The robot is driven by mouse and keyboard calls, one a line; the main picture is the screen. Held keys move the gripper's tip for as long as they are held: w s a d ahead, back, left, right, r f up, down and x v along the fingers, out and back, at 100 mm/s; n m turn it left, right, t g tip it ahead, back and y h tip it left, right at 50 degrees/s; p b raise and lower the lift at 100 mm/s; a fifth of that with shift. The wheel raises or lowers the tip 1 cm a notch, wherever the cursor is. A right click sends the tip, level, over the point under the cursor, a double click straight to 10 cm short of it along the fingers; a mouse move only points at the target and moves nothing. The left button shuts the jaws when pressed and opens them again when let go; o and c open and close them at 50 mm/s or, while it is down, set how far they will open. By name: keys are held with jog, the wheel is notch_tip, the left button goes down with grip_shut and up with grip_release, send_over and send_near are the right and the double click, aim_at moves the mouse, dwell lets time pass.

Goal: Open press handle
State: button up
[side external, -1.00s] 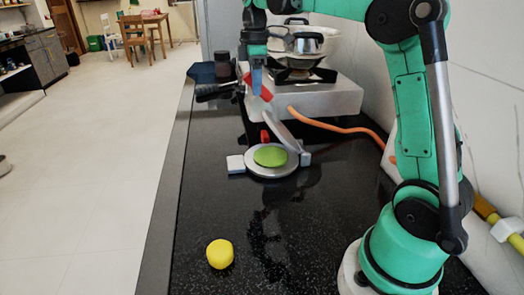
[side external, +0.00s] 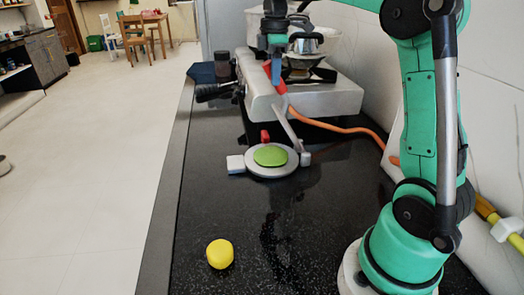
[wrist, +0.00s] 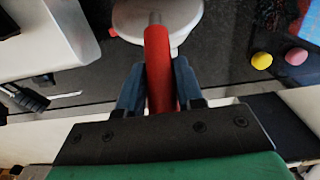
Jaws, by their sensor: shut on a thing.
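The press stands on the black counter, with its round grey base plate (side external: 270,172) under a flat green disc (side external: 270,155). Its lid (side external: 292,129) is raised from the base and stands steeply, seen nearly edge-on; its pale round face (wrist: 185,22) shows in the wrist view. The red press handle (wrist: 158,72) runs between my blue fingers. My gripper (side external: 275,71) is shut on this handle, high above the base. The handle tip is partly hidden by the fingers in the side view.
A stove (side external: 328,98) with pots stands behind, close to the raised lid. A black-handled tool (side external: 213,91) lies at the back left. A yellow piece (side external: 220,254) sits on the front counter. An orange hose (side external: 345,125) runs along the right. The counter before the press is mostly clear.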

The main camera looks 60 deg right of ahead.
jog(key=shift+s+d+r, duration=0.3)
jog(key=shift+s+d, duration=0.15)
jog(key=shift+d, duration=0.05)
jog(key=shift+s, duration=0.1)
jog(key=shift+s+d+r, duration=0.2)
jog(key=shift+s+d, duration=0.4)
jog(key=shift+d, duration=0.05)
jog(key=shift+s+d+r, duration=0.2)
jog(key=shift+s+d, duration=0.35)
jog(key=shift+d, duration=0.05)
jog(key=s+d, duration=0.2)
jog(key=shift+s+d+r, duration=0.1)
jog(key=shift+s+d, duration=0.15)
jog(key=shift+s, duration=0.05)
